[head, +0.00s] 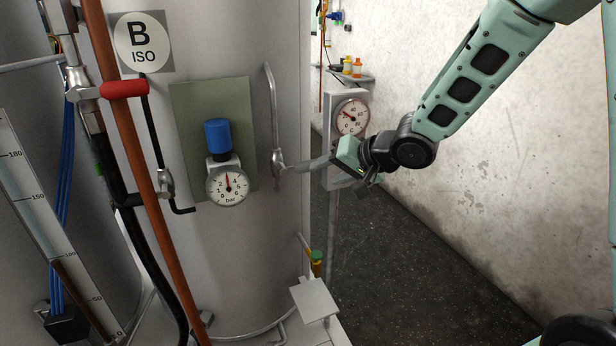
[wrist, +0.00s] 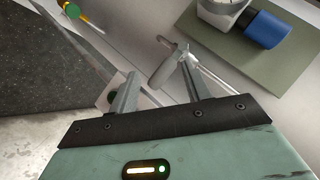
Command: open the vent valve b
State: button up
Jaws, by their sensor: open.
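A small metal valve (head: 279,163) sits on a thin vertical pipe on the right side of the tank marked B. Its grey lever (head: 304,166) points right, toward my gripper (head: 328,162). No vent label is legible on it. In the wrist view, the grey lever (wrist: 167,68) lies between and just ahead of the two spread fingertips of my gripper (wrist: 158,72). The fingers are open and not closed on it. Whether one finger touches the lever cannot be told.
A pressure gauge (head: 228,186) with a blue cap (head: 217,136) sits on a green plate (head: 183,104) left of the valve. A red handle (head: 124,89) is farther left. Another gauge (head: 351,117) stands behind my gripper. The dark floor (head: 400,270) is clear.

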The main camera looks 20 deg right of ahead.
jog(key=w+d+f+m+t+y+b, duration=0.1)
jog(key=w+d+f+m+y, duration=0.15)
jog(key=d, duration=0.45)
jog(key=m+y+b, duration=0.1)
jog(key=m+y, duration=0.2)
jog(key=y, duration=0.1)
send_near(308, 166)
jog(key=x, duration=0.3)
jog(key=p+x, duration=0.1)
jog(key=x, duration=0.6)
jog(key=shift+w+d+f, duration=0.2)
jog(key=shift+w+f, duration=0.2)
jog(key=shift+w, duration=0.15)
jog(key=shift+c, duration=0.3)
grip_shut()
